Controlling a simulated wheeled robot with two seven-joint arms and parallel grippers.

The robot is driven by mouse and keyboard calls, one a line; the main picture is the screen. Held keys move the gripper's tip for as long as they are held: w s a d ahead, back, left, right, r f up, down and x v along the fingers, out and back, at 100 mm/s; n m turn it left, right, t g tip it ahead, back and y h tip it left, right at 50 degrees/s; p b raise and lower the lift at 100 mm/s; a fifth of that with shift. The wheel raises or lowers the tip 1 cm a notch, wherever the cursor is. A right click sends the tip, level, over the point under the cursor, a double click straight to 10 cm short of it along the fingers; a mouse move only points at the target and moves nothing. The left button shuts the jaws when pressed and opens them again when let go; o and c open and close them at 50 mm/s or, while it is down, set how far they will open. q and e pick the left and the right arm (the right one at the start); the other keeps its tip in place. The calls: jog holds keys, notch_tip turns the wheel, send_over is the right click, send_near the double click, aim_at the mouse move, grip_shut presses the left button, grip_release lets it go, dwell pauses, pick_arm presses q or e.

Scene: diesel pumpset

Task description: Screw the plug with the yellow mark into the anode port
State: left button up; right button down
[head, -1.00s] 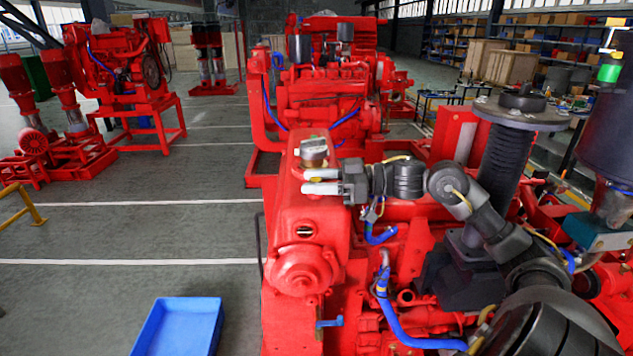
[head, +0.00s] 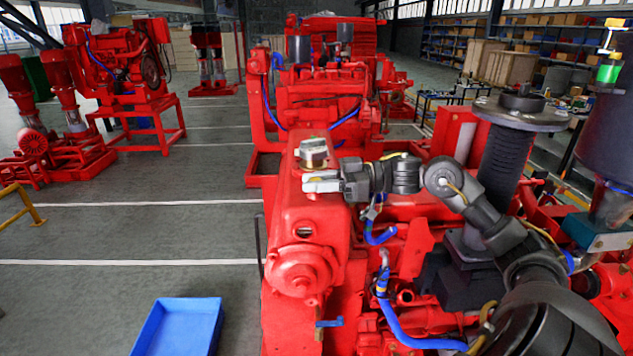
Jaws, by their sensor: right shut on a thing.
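My right gripper (head: 318,182) is at the upper left side of the red engine's front housing (head: 325,215), just below and in front of the metal cap on top. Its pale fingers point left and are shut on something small. I take this to be the plug, which is hidden by the fingers, so its yellow mark cannot be made out. A dark round opening (head: 304,232) shows on the housing's front face, below the fingers and apart from them. I cannot tell for sure whether it is the anode port. My left gripper is not in view.
A metal filler cap (head: 314,152) stands on the housing just above the gripper. Blue hoses (head: 385,290) run along the engine's side. A blue tray (head: 178,328) is at the lower left.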

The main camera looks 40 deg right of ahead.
jog(key=shift+s+a+f+m+t+h, duration=0.1)
jog(key=shift+m+t+h, duration=0.5)
jog(key=shift+m+t, duration=0.15)
jog(key=m+t+h, duration=0.4)
jog(key=h, duration=0.1)
jog(key=shift+m+h, duration=0.25)
jog(key=shift+h, duration=0.15)
jog(key=c, duration=1.3)
grip_release()
jog(key=n+g+y, duration=0.3)
jog(key=y, duration=0.1)
jog(key=shift+n+y, duration=0.4)
jog(key=shift+n+g+y, duration=1.1)
jog(key=shift+g, duration=0.15)
